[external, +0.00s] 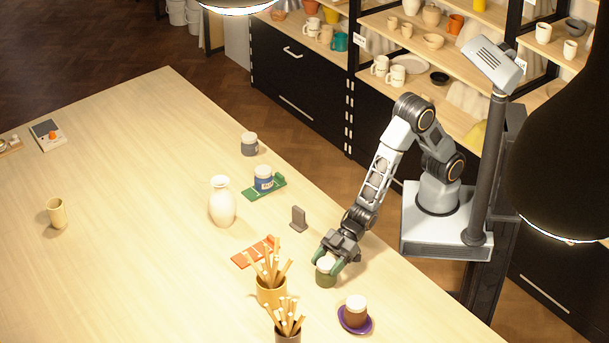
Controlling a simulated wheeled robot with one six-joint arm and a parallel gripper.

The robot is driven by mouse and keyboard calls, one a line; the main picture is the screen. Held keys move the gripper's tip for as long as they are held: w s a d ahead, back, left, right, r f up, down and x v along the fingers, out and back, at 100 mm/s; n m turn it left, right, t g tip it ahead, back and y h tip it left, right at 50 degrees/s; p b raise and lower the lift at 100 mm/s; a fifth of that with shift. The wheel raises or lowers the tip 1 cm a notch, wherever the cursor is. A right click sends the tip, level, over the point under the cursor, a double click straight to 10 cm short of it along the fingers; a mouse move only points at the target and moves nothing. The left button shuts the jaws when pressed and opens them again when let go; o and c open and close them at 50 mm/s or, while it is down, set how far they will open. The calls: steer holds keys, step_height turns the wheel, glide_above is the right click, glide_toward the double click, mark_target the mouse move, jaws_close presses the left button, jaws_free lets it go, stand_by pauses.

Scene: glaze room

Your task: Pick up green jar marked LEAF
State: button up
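A dark green jar (326,279) with a pale lid stands upright on the table, near its right edge. Any marking on it is too small to read. My gripper (330,261) is at the jar, pointing down, with its green-tipped fingers on either side of the jar's upper part. I cannot tell whether the fingers touch the jar or stand a little apart from it. The jar appears to rest on the table.
A brown jar on a purple saucer (369,324) and brush pots (271,291) stand close by. An orange rack (240,260), grey block (299,218), white vase (222,205), blue jar (263,182) and grey jar (249,146) lie farther back. The table's left (120,220) is mostly clear.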

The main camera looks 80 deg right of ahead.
steer(key=c, duration=0.6)
steer(key=shift+r, duration=0.15)
